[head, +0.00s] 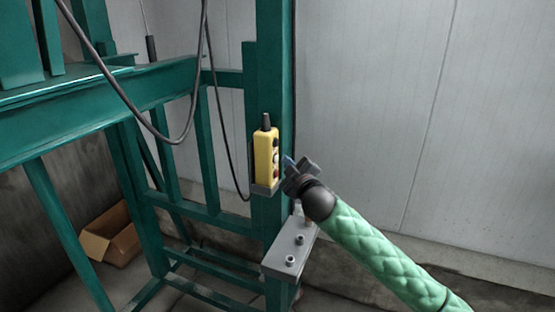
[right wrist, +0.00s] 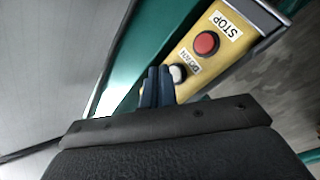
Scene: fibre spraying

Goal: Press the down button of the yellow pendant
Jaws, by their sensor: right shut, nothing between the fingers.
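The yellow pendant (head: 262,155) hangs upright on a green post in the head view, with dark and red buttons on its face. It also shows in the right wrist view (right wrist: 232,57), with a red button (right wrist: 206,43) by the STOP label (right wrist: 227,26). A whitish button (right wrist: 179,73) sits beside a smaller label that seems to read DOWN. My right gripper (head: 287,161) is shut and empty, close to the right of the pendant. In the right wrist view its blue fingertips (right wrist: 159,70) lie just beside the whitish button and partly cover it; I cannot tell whether they touch.
The green steel frame (head: 272,60) stands around the pendant, with black cables (head: 206,50) hanging at its left. A grey metal box (head: 290,250) is below my gripper. A cardboard box (head: 112,237) lies at lower left. The space before the pale wall (head: 380,100) is open.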

